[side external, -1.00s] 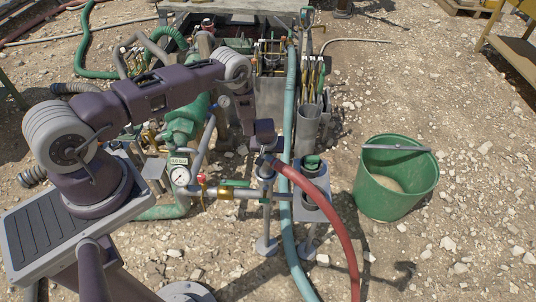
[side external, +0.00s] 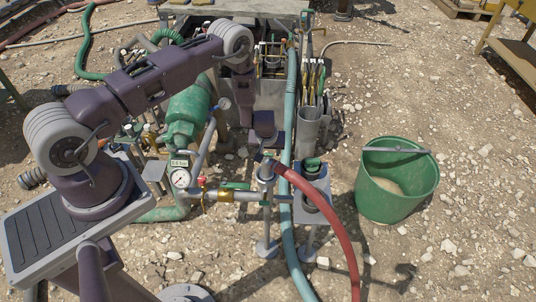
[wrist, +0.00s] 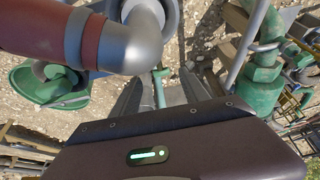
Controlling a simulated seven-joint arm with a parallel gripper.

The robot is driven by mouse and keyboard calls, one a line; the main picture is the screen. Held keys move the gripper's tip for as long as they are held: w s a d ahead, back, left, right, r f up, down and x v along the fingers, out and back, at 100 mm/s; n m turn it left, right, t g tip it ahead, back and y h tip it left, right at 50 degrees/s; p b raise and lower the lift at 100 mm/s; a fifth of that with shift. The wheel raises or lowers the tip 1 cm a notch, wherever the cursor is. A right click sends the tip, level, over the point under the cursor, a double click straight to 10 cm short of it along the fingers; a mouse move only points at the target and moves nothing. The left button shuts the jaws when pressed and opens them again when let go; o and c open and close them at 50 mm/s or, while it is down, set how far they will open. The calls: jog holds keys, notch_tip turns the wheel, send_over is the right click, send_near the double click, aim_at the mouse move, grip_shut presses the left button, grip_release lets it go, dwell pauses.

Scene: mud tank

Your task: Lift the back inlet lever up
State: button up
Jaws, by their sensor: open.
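My gripper (side external: 267,150) points down above the pipe fitting where the red hose joins the stand. In the wrist view its two grey fingers (wrist: 162,88) are spread apart, with a slim green lever (wrist: 160,78) showing between and beyond them. I see no contact, and the gripper looks empty. In the side view a green lever handle (side external: 236,186) lies roughly level along the horizontal pipe, below and left of the gripper. I cannot tell for sure which lever is the back inlet one. The fingertips are hard to make out in the side view.
The red hose (side external: 325,205) curves off the fitting and fills the wrist view's upper left. A teal hose (side external: 290,120) runs close behind the gripper. A pressure gauge (side external: 180,178) stands left. A green bucket (side external: 397,205) is at right on open gravel.

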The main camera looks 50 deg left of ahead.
jog(key=shift+s+d+r, duration=0.1)
jog(key=shift+r, duration=0.1)
jog(key=w+a+g+h, duration=0.1)
jog(key=w+a+r+g+h, duration=0.1)
jog(key=w+a+g+h, duration=0.1)
jog(key=shift+a, duration=0.1)
jog(key=shift+f, duration=0.15)
notch_tip(320, 180, down, 7)
jog(key=shift+r, duration=0.2)
grip_shut()
dwell(1.5)
